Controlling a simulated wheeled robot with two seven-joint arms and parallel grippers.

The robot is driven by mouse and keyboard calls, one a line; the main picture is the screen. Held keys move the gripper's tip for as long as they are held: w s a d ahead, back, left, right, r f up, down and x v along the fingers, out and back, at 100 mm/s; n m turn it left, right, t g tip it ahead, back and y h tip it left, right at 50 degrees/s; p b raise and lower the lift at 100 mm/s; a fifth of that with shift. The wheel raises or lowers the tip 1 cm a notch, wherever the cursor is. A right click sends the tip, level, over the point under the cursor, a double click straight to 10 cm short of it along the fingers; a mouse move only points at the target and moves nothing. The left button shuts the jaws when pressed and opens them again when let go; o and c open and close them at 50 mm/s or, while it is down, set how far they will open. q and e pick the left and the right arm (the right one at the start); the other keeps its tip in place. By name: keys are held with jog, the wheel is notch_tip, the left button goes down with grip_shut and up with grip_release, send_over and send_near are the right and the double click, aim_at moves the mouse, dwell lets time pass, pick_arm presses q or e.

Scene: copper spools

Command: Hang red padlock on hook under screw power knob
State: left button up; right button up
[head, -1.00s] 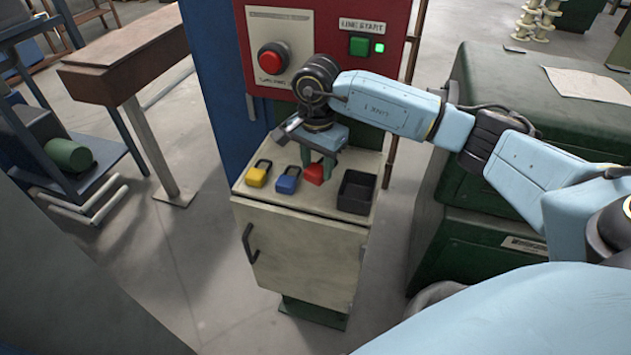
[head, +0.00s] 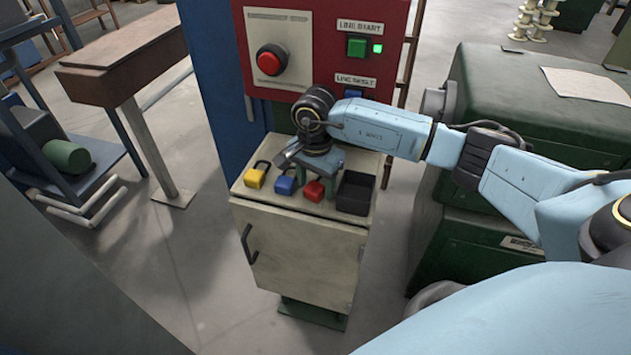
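The red padlock (head: 314,190) is on or just above the top of the beige cabinet, at the right end of a row of padlocks. My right gripper (head: 313,181) points down right at it, with its fingers around the padlock's upper part. The shackle is hidden, and I cannot tell whether the fingers press on it. A round red knob (head: 271,60) sits on a pale plate on the red panel above. I cannot make out a hook under it; my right wrist covers part of that area. My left gripper is not in view.
A yellow padlock (head: 255,178) and a blue padlock (head: 285,186) stand left of the red one. A black open bin (head: 355,193) is close on its right. The red panel (head: 310,50) with a green button (head: 357,47) rises behind. A green machine (head: 500,110) stands at right.

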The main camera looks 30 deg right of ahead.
aim_at(313, 187)
dwell(0.3)
jog(key=shift+p, duration=0.35)
jog(key=r, duration=0.4)
jog(key=r+b, duration=0.1)
jog(key=r, duration=0.4)
jog(key=r+b, duration=0.1)
jog(key=r, duration=0.3)
jog(key=shift+w+a+r, duration=0.1)
jog(key=shift+a+r, duration=0.1)
jog(key=shift+a, duration=0.1)
